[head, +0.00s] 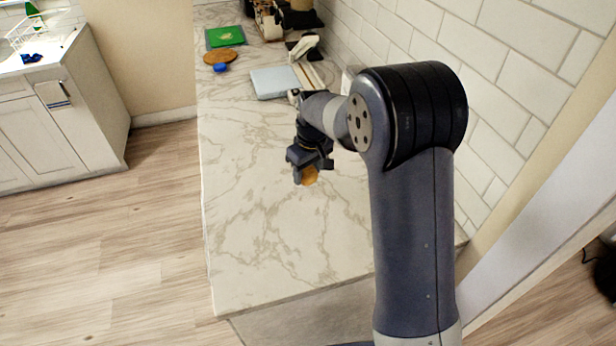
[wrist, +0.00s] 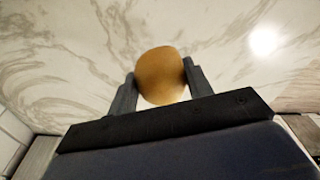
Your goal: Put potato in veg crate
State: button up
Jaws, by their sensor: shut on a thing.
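My gripper (head: 302,172) is over the marble counter, shut on a potato (head: 310,175). In the wrist view the rounded, tan-brown potato (wrist: 160,76) sits between the two dark fingers of my gripper (wrist: 158,84). Part of the potato is hidden by the gripper in the head view. The counter surface shows behind it in the wrist view. I cannot tell the exact height above the counter. I cannot make out a veg crate with certainty in either view.
The marble counter (head: 258,235) is clear in front and to the left of my gripper. Farther back lie a pale blue-grey board (head: 274,82), a blue item (head: 220,68), a round wooden board (head: 219,56) and a green item (head: 225,36). A tiled wall (head: 500,70) bounds the right.

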aim_at(307, 182)
jog(key=shift+f+p, duration=0.3)
jog(key=shift+f, duration=1.7)
jog(key=shift+f, duration=0.15)
jog(key=o, duration=1.1)
jog(key=shift+c, duration=0.2)
